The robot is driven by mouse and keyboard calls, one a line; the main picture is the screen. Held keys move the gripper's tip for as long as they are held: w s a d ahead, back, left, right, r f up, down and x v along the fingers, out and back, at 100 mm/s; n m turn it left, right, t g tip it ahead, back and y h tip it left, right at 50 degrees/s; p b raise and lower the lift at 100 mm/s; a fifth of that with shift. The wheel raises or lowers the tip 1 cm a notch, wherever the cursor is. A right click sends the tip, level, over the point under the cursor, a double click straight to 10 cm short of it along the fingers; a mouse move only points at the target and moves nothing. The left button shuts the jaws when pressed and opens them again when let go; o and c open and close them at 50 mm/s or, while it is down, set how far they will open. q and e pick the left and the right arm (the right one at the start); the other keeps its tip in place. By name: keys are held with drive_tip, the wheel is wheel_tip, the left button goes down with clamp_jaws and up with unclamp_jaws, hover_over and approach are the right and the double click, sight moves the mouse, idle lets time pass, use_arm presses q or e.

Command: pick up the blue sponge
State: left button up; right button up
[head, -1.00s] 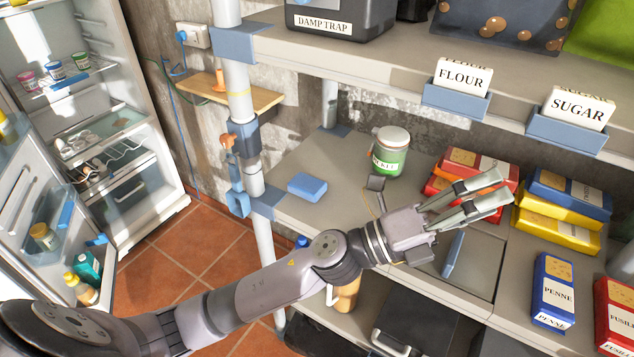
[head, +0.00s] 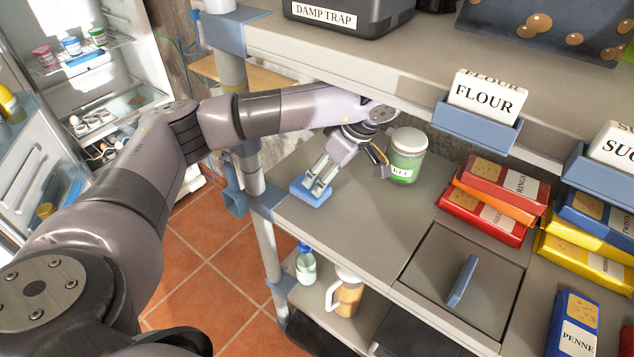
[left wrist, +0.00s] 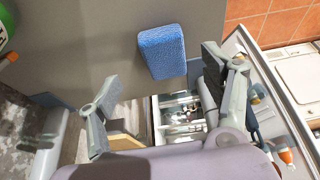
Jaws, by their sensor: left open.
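The blue sponge (head: 311,193) lies on the grey shelf board near its left end, beside the shelf post. My left gripper (head: 320,180) is just above it, its two fingers pointing down and apart, partly covering the sponge in the head view. In the left wrist view the sponge (left wrist: 162,51) lies beyond the fingertips, between the lines of the two open fingers (left wrist: 152,92). Nothing is held between them. My right gripper is not in view.
A green-labelled jar (head: 405,156) stands close to the right of the left gripper. The upper shelf (head: 370,72) hangs over the arm. Pasta boxes (head: 490,195) lie farther right. The shelf post (head: 250,168) stands left of the sponge; the board's front middle is clear.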

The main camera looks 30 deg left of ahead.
sight(310, 189)
use_arm(q)
drive_tip(key=shift+s+a+f, duration=0.1)
drive_tip(key=shift+a+f, duration=0.1)
drive_tip(key=shift+f, duration=0.15)
drive_tip(key=shift+s+a+f, duration=0.15)
drive_tip(key=shift+s+f, duration=0.05)
drive_tip(key=shift+f, duration=0.1)
drive_tip(key=shift+s+a+f, duration=0.15)
drive_tip(key=shift+f, duration=0.1)
drive_tip(key=x, duration=0.1)
drive_tip(key=p+x, duration=0.1)
drive_tip(key=x, duration=0.2)
drive_tip(key=shift+w+a+f+p, duration=0.15)
drive_tip(key=shift+w+a+p, duration=0.15)
drive_tip(key=shift+p, duration=0.1)
drive_tip(key=shift+f, duration=0.25)
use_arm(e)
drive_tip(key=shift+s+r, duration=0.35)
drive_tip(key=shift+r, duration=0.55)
use_arm(q)
drive_tip(key=shift+c, duration=0.3)
drive_tip(key=c, duration=1)
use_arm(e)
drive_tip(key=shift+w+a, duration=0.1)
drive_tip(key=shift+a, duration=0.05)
